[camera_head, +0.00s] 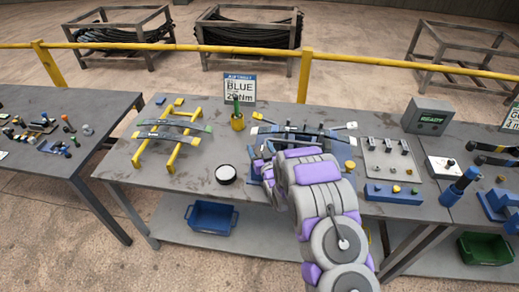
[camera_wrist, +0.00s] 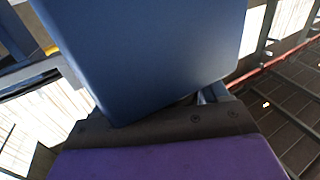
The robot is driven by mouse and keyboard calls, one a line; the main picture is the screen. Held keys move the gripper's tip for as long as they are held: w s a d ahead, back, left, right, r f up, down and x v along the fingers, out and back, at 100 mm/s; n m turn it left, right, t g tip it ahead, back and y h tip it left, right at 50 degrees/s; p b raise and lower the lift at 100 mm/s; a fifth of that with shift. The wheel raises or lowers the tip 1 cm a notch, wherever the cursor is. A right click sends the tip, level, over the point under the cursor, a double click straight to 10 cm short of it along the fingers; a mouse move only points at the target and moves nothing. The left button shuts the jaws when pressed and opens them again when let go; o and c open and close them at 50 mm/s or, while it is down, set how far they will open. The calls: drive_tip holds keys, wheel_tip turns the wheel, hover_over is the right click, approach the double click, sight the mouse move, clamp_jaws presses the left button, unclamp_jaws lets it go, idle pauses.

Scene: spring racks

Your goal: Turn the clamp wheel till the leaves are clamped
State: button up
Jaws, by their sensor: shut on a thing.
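A blue clamp fixture (camera_head: 254,168) stands on the middle bench, with dark leaves (camera_head: 312,135) lying across it behind my arm. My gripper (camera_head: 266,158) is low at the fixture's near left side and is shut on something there. That thing appears to be the clamp wheel, but my gripper and arm hide it. I cannot tell whether the leaves are pressed together. In the wrist view, a large blue block (camera_wrist: 150,50), seemingly part of the fixture, fills the space just beyond the dark jaw base. The fingertips are hidden there.
A yellow stand (camera_head: 172,155) holds more leaves at left. A round white-topped pot (camera_head: 226,174) stands close left of my gripper. A sign (camera_head: 239,88) reads BLUE, 20 Nm. A plate with small tools (camera_head: 392,160) and a green-lit READY box (camera_head: 429,116) are at right.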

drive_tip(key=shift+r+h, duration=0.15)
drive_tip(key=shift+h, duration=0.15)
drive_tip(key=o, duration=1)
drive_tip(key=shift+w, duration=0.1)
drive_tip(key=shift+c, duration=0.2)
drive_tip(key=shift+a, duration=0.1)
